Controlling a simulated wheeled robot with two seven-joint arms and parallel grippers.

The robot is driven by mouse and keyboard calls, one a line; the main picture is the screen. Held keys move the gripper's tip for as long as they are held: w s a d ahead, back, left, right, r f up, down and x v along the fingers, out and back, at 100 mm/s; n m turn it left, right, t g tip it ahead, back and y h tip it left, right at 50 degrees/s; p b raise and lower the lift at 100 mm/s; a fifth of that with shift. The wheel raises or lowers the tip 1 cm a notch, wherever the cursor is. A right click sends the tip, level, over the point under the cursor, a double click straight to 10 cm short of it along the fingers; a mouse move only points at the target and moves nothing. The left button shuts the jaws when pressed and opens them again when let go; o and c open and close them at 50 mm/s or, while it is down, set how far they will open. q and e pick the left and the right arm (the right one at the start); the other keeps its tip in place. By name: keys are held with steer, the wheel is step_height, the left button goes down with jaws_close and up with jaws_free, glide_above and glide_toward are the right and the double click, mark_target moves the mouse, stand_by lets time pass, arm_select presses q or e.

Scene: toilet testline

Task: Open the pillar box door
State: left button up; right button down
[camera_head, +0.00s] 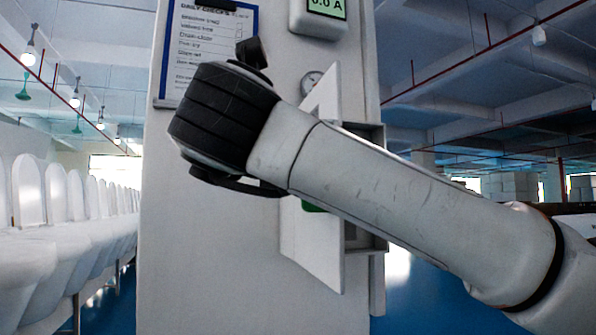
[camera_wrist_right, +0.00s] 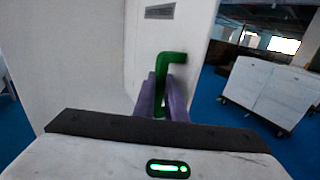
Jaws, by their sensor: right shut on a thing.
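The pillar box door (camera_head: 315,248) is a white panel on the pillar (camera_head: 200,270). It stands swung out at an angle from the grey box (camera_head: 365,232), so part of the box's side and opening shows at its right. My right arm crosses in front and hides the middle of the door. In the right wrist view, the green bent handle (camera_wrist_right: 172,60) stands on the door's white face (camera_wrist_right: 143,50). My right gripper (camera_wrist_right: 162,92) has its purple fingers on either side of the handle's lower part, shut on it. My left gripper is not in view.
A clipboard (camera_head: 207,45), a meter with a green display (camera_head: 325,8) and a round gauge (camera_head: 311,83) are on the pillar. Rows of white toilets (camera_head: 60,225) line the left. A white wheeled cabinet (camera_wrist_right: 265,90) stands on the blue floor at the right.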

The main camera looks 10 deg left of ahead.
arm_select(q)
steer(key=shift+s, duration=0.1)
arm_select(e)
steer(key=shift+w+d+r, duration=0.1)
steer(key=shift+w+r, duration=0.1)
steer(key=shift+r, duration=0.05)
steer(key=c, duration=2)
jaws_free()
steer(key=shift+w+f, duration=0.15)
steer(key=shift+o, duration=1)
steer(key=shift+w+a+f, duration=0.15)
steer(key=shift+w+a, duration=0.05)
steer(key=shift+w, duration=0.05)
steer(key=shift+s, duration=0.2)
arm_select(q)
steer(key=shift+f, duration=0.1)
arm_select(e)
steer(key=shift+s+a, duration=0.1)
arm_select(q)
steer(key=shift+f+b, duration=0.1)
steer(key=shift+b, duration=0.6)
arm_select(e)
steer(key=s+a, duration=0.1)
steer(key=s, duration=0.9)
steer(key=shift+a, duration=0.25)
